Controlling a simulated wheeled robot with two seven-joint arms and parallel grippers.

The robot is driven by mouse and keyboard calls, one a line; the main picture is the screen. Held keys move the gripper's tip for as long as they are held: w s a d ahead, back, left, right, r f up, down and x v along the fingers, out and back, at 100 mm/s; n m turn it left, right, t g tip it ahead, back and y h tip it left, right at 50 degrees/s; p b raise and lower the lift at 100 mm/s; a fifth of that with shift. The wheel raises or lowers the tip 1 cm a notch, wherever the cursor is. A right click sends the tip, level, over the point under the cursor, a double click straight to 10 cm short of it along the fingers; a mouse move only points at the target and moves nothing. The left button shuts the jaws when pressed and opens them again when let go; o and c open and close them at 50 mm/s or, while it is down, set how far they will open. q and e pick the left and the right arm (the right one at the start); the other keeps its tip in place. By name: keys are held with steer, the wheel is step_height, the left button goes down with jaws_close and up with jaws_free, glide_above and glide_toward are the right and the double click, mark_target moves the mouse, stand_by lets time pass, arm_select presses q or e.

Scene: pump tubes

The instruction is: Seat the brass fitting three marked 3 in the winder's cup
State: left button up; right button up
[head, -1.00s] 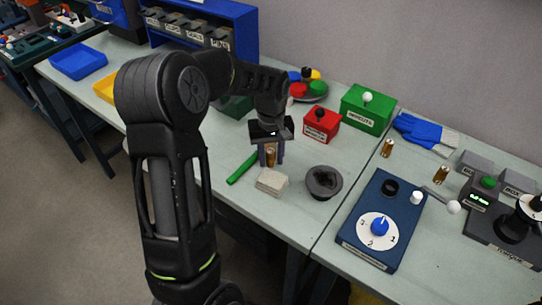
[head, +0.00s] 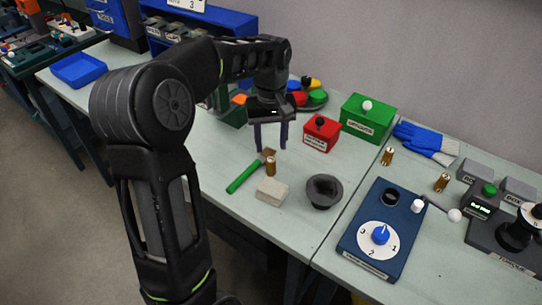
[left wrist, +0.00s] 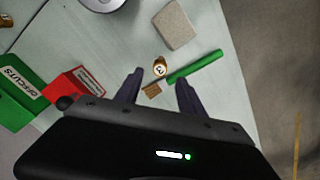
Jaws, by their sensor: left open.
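Three brass fittings stand upright on the bench. One fitting (head: 271,166) is beside the green-handled brush; in the left wrist view its top (left wrist: 159,68) bears a mark I cannot read surely. Another fitting (head: 388,157) stands behind the blue box, and a third (head: 441,183) stands to its right; their marks are unreadable. The blue box (head: 352,238), apparently the winder, has a dark cup (head: 391,197), a numbered dial and a white-knobbed crank. The cup looks empty. My left gripper (head: 270,147) is open and empty, above and behind the nearest fitting, fingers pointing down.
The green brush (head: 243,177), a pale block (head: 271,191) and a dark round bowl (head: 324,191) lie close to the nearest fitting. Red (head: 321,133) and green (head: 367,117) boxes stand behind. Blue gloves (head: 427,141) lie at the back right.

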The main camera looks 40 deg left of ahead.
mark_target(271, 160)
arm_select(q)
steer(key=shift+r, duration=1.55)
steer(key=shift+o, duration=0.4)
step_height(271, 160, down, 3)
steer(key=b, duration=0.2)
steer(key=shift+s+a+f+b, duration=0.1)
steer(key=shift+b, duration=0.2)
steer(key=shift+f, duration=1.2)
